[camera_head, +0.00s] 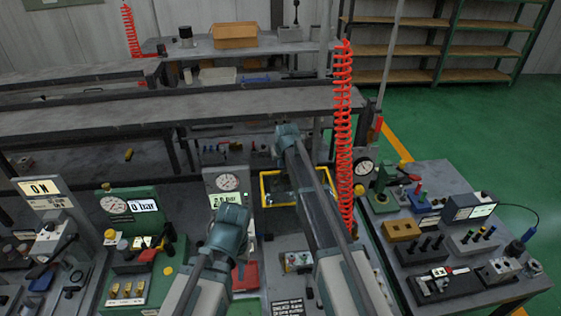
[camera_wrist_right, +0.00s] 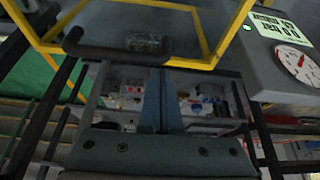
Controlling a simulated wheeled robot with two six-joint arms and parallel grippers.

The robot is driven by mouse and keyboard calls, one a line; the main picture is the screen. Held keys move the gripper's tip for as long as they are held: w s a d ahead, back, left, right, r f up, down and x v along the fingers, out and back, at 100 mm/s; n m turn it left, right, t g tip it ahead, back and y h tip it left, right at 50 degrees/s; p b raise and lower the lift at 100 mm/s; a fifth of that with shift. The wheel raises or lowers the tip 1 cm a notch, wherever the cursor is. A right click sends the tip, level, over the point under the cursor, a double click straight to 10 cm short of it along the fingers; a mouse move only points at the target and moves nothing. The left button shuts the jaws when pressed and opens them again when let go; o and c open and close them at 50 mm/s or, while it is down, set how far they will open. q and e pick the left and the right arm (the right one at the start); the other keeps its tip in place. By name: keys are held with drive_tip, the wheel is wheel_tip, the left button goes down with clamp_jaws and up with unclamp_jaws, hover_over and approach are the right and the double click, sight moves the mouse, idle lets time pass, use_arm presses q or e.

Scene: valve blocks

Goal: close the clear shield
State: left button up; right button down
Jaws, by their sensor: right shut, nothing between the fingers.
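The clear shield (camera_head: 264,190) has a yellow frame and stands mid-bench in the head view, partly hidden behind my right arm. In the right wrist view its yellow frame (camera_wrist_right: 130,48) fills the top, with a dark handle bar (camera_wrist_right: 115,51) along its near edge. My right gripper (camera_wrist_right: 160,75) is shut and empty, its fingertips close to the right end of the handle; I cannot tell whether they touch. In the head view my right gripper (camera_head: 287,133) is above and beyond the frame. My left gripper (camera_head: 232,212) is left of the shield; its fingers are unclear.
A gauge block (camera_head: 228,182) stands just left of the shield. A red coiled hose (camera_head: 343,130) hangs right of my right arm. A green gauge block (camera_head: 140,205) is further left. A side bench (camera_head: 450,200) with several fixtures stands at the right.

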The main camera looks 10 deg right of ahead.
drive_tip(key=shift+s, duration=0.3)
